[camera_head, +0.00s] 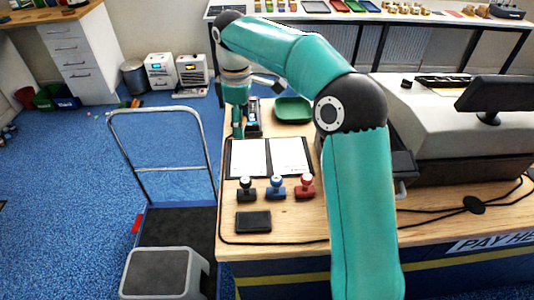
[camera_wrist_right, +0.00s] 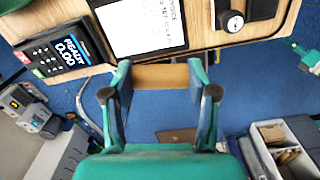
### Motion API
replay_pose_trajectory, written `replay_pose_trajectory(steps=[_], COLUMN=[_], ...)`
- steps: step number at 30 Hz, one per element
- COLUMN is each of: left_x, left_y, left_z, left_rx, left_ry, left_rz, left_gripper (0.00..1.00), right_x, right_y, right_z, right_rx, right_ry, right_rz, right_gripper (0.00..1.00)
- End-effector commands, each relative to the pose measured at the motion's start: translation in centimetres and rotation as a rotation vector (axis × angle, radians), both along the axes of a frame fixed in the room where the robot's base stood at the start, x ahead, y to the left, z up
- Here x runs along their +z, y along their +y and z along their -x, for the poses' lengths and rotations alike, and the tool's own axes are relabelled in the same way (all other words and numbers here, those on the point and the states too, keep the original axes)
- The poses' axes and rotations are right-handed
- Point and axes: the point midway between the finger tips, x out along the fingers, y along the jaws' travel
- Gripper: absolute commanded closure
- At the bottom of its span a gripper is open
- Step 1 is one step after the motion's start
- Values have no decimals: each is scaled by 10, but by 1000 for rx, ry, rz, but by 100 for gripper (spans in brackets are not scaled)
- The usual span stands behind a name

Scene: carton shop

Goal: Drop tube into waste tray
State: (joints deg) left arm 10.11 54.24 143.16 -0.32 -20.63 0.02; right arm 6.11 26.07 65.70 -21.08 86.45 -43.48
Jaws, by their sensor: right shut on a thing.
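My right gripper (camera_head: 238,130) reaches down by the left edge of the counter, beside the card terminal. In the right wrist view, my right gripper (camera_wrist_right: 163,92) is shut on a brown cardboard tube (camera_wrist_right: 160,77), which lies crosswise between its two fingers. In the head view I cannot make out the tube. A green tray (camera_head: 293,110) stands on the counter to the right of the gripper, behind the clipboards. The gripper is apart from this tray. My left gripper is not seen.
A card terminal (camera_wrist_right: 62,50) stands near the gripper. Two paper sheets on dark boards (camera_head: 248,158), several stamps (camera_head: 276,187) and an ink pad (camera_head: 254,222) lie on the counter. The checkout machine (camera_head: 450,140) blocks the right.

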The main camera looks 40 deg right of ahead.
Motion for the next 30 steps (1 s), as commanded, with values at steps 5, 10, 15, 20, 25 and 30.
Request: replay_pose_trajectory(steps=[5, 10, 15, 20, 25, 30], left_x=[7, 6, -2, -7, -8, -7], left_y=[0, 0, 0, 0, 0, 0], left_z=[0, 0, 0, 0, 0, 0], left_rx=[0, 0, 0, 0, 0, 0], left_ry=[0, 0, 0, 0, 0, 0], left_rz=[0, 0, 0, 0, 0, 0], left_gripper=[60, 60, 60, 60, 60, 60], right_x=[49, 60, 32, -10, -53, -83], right_y=[-44, -58, -59, -59, -59, -58], right_z=[29, 42, 45, 44, 44, 43], right_rx=[127, 190, 198, 198, 197, 198], right_ry=[-1, 2, 7, 9, 6, 4], right_rz=[-15, -22, -26, -25, -25, -25], right_gripper=[56, 56, 56, 56, 56, 56])
